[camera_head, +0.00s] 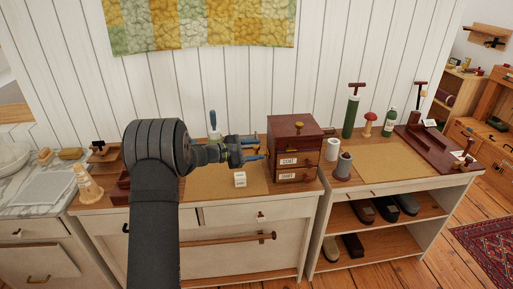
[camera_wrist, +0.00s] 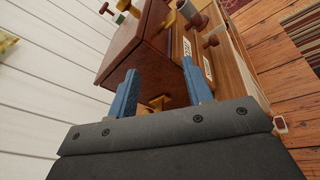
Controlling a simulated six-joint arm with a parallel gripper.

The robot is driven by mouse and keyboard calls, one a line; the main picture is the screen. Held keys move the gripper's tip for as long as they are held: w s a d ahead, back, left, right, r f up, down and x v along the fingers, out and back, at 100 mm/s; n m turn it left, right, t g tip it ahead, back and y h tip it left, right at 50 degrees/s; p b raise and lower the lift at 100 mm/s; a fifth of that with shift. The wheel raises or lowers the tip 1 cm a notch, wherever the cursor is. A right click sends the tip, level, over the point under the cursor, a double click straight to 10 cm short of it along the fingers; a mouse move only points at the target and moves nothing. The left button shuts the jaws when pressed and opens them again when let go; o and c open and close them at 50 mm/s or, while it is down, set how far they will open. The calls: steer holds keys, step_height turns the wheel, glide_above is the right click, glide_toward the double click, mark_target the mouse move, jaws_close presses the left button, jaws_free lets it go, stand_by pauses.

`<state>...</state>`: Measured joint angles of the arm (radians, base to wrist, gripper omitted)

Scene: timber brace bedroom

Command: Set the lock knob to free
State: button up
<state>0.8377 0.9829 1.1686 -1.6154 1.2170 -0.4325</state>
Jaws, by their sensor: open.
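A reddish-brown wooden chest (camera_head: 285,141) with labelled drawers stands on the counter, with a brass knob (camera_head: 299,125) on its top. My gripper (camera_head: 252,148) is left of the chest, pointing right at its side, with its blue fingers apart and nothing held. In the wrist view the chest (camera_wrist: 140,45) is ahead, and a brass fitting (camera_wrist: 157,103) shows low between the open fingers (camera_wrist: 160,85). I cannot tell whether this fitting is the lock knob, nor what its setting is. Fingertip contact with the chest is unclear.
A white cylinder (camera_head: 333,148) and a grey spool-like pot (camera_head: 343,166) stand right of the chest. A green cylinder with a red handle (camera_head: 351,114) is behind them. Bare counter lies in front of the card.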

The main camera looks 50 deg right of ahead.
mark_target(255, 148)
steer(key=w+a+f+n+t+h, duration=0.4)
steer(key=w+a+f+n+t, duration=0.3)
steer(key=n, duration=0.6)
steer(key=shift+t, duration=0.5)
steer(key=d, duration=1.2)
steer(key=w+d+f, duration=0.1)
steer(key=d, duration=0.5)
steer(key=shift+d, duration=0.25)
